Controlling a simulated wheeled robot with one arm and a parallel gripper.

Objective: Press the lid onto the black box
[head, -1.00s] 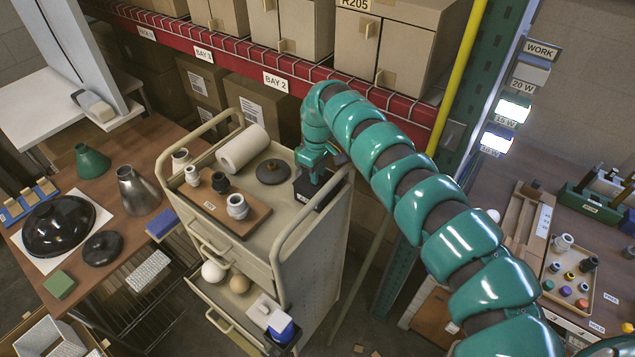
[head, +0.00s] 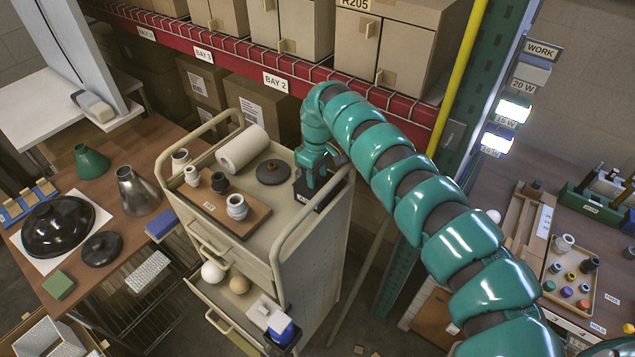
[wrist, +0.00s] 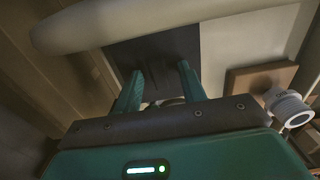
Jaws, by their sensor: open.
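The black box (head: 299,188) stands on the top of the beige cart, at its right corner by the rail. My gripper (head: 312,180) points down right over it and hides part of its top. In the wrist view, a flat dark panel (wrist: 165,45) lies beyond and between my two spread fingers (wrist: 160,70). The jaws are open and hold nothing that I can see. I cannot tell whether that panel is the lid or the box itself, nor how the lid is seated. A dark round disc with a knob (head: 273,172) lies on the cart left of the box.
The cart's rail (head: 318,208) runs close beside the box and shows as a pale bar in the wrist view (wrist: 170,25). A white roll (head: 242,150) and a brown board (head: 215,210) with small fittings share the cart top. Cartons fill the shelf behind.

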